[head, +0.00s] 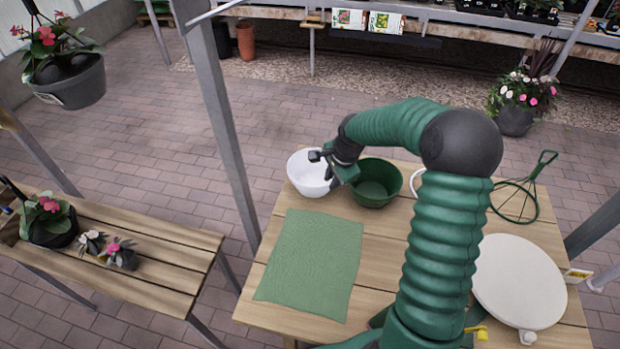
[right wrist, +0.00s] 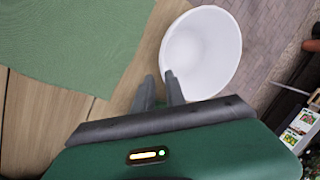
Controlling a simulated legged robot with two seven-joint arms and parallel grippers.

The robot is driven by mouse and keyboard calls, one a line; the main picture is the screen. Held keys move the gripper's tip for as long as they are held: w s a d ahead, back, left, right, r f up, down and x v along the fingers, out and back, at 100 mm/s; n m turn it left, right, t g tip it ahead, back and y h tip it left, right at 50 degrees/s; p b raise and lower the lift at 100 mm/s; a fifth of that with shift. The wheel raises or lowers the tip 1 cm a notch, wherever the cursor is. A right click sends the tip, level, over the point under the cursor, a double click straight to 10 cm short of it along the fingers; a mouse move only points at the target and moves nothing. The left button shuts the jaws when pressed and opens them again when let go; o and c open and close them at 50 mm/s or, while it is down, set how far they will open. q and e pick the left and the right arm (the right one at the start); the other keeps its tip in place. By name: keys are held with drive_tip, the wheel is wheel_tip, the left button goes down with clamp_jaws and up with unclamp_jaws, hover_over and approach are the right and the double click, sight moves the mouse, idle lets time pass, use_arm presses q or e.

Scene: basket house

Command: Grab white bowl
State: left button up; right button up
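The white bowl (head: 308,174) stands upright near the far left edge of the wooden table, and it also shows in the right wrist view (right wrist: 203,50). My right gripper (head: 321,165) is at the bowl's right side, partly covering it. In the right wrist view its two fingers (right wrist: 158,82) are apart with a gap between them. One finger overlaps the bowl's near rim and the other is just outside it. I cannot tell whether they touch the bowl. My left gripper is out of view.
A green bowl (head: 375,184) stands close right of the white bowl, beside my gripper. A green cloth (head: 310,265) lies flat in front. A round white board (head: 520,280) and a green wire hoop (head: 515,205) are at the right. The table's far edge is close behind the bowls.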

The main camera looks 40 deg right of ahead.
sight(324, 186)
drive_tip(key=x, duration=0.3)
drive_tip(key=w+x, duration=0.1)
drive_tip(key=x, duration=0.1)
drive_tip(key=shift+a+f, duration=0.1)
drive_tip(key=shift+a, duration=0.3)
drive_tip(key=f, duration=0.1)
drive_tip(key=w+d+f, duration=0.1)
drive_tip(key=f, duration=0.2)
drive_tip(key=shift+w+d+f, duration=0.15)
drive_tip(key=shift+d+f, duration=0.1)
drive_tip(key=shift+f, duration=0.15)
drive_tip(key=shift+a+r, duration=0.1)
drive_tip(key=shift+a, duration=0.1)
drive_tip(key=shift+c, duration=0.4)
clamp_jaws()
